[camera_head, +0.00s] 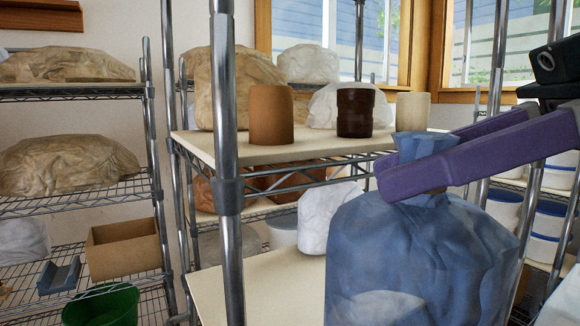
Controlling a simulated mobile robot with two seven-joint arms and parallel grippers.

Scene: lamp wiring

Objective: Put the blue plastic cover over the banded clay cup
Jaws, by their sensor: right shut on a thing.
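My right gripper (392,172), with purple fingers, comes in from the right. It is shut on the gathered neck of the blue plastic cover (420,250), which hangs below it, large and close in the foreground. A pale shape shows low in the cover; I cannot tell what it is. Three cups stand on the upper shelf board behind: an orange-brown cup (271,115), a dark brown cup (355,112) and a cream cup (412,112). Bands are hard to make out, so I cannot tell surely which is the banded clay cup. The cover hangs apart from them. My left gripper is out of view.
The cups' shelf board (225,150) has a metal post (228,200) in front. Wrapped bundles (240,85) stand behind the cups. A lower board (265,290) has bare room. Left racks hold bundles, a cardboard box (123,250) and a green bucket (105,305). Lidded tubs stand right.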

